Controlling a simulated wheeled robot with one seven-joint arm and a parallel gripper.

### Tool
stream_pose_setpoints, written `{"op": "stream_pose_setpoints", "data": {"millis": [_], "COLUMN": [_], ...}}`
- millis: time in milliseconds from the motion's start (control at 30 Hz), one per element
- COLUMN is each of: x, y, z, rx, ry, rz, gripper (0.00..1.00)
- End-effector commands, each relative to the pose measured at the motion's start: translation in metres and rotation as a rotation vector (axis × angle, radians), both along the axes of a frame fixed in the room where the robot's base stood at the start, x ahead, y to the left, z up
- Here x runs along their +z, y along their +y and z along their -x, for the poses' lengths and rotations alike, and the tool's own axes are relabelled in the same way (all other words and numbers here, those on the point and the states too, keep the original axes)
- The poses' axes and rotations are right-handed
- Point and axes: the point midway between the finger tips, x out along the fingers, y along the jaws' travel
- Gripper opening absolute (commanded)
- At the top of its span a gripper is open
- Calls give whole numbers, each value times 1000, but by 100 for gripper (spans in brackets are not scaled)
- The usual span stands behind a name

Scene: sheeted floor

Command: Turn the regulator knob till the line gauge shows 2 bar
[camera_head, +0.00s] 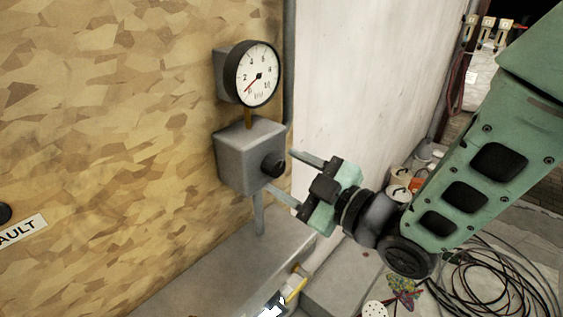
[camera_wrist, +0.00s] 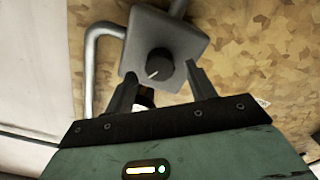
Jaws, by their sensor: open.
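The line gauge (camera_head: 258,75) has a white face, and its red needle points to the lower left, below the 2 mark. Under it is a grey regulator box (camera_head: 240,160) with a black knob (camera_head: 273,164) on its front. In the wrist view the knob (camera_wrist: 160,64) shows a pale pointer line slanting to the lower left. My gripper (camera_head: 281,170) is open, with its fingertips either side of the knob and apart from it. In the wrist view the gripper (camera_wrist: 162,76) shows empty space between fingers and knob; whether the tips reach past its face is unclear.
The box is mounted on a brown patchwork-patterned panel (camera_head: 110,130). A grey ledge (camera_head: 225,265) lies below it, with a yellow-handled object (camera_head: 296,284) near its edge. A label ending in "AULT" (camera_head: 20,232) is at the left. Black cables (camera_head: 490,285) lie coiled on the floor at right.

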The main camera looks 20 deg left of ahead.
Motion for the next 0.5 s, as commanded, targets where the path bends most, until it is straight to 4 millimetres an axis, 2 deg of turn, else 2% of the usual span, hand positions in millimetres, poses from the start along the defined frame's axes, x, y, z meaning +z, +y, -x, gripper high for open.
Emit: {"op": "stream_pose_setpoints", "data": {"millis": [200,500], "x": [1,0], "y": [18,21], "z": [-7,-8], "rx": [1,1], "ry": [0,0], "rz": [0,-1], "gripper": [55,55]}}
